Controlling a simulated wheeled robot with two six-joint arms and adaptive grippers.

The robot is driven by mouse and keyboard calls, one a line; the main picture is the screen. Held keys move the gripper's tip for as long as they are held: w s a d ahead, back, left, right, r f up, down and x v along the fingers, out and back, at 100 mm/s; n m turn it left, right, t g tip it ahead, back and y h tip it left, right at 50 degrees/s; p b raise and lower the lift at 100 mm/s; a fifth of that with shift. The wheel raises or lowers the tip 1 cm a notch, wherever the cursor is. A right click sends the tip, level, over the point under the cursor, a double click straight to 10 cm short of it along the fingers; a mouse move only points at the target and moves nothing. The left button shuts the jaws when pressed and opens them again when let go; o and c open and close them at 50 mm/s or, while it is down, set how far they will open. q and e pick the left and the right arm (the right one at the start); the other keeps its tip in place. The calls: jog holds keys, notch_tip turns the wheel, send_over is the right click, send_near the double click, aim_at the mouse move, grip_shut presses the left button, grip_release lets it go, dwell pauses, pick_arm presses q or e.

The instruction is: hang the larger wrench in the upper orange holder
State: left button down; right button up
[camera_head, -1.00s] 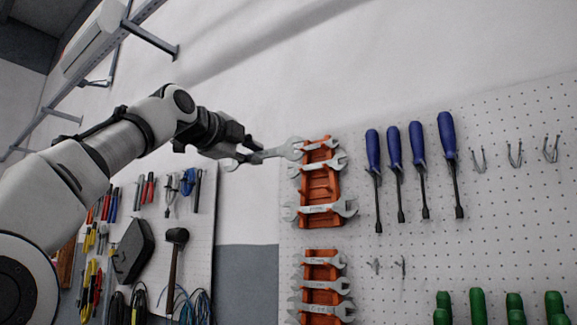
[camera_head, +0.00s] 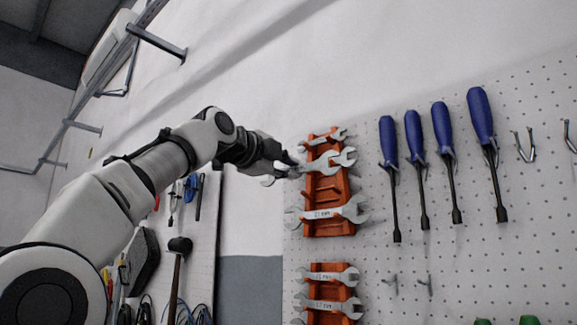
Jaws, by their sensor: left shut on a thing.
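One wrench end sticks out left of the fingers, and the other reaches right, in front of the upper orange holder (camera_head: 325,188). I cannot tell whether the wrench touches the holder. The upper holder is fixed to the pegboard and bears a small wrench (camera_head: 328,139) at its top and a big wrench (camera_head: 335,213) low down. My right gripper is not in view.
A lower orange holder (camera_head: 330,268) with more wrenches is below. Several blue screwdrivers (camera_head: 414,135) hang to the right, with metal hooks (camera_head: 524,146) beyond. A hammer (camera_head: 179,245) hangs on the left board. The wall above the holder is clear.

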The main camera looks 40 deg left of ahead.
pick_arm(q)
jog(key=shift+w+r, duration=0.1)
jog(key=shift+w, duration=0.15)
jog(key=w+p, duration=0.2)
jog(key=w+f+p, duration=0.1)
jog(key=w+p, duration=0.1)
jog(key=w, duration=0.1)
jog(key=w+f+p, duration=0.1)
jog(key=w+p, duration=0.2)
jog(key=shift+w+d+f, duration=0.15)
jog(key=shift+d, duration=0.15)
jog(key=shift+f, duration=0.1)
dwell(0.6)
jog(key=c, duration=1)
grip_release()
jog(key=shift+w+f, duration=0.1)
jog(key=shift+w, duration=0.2)
jog(key=shift+s, duration=0.25)
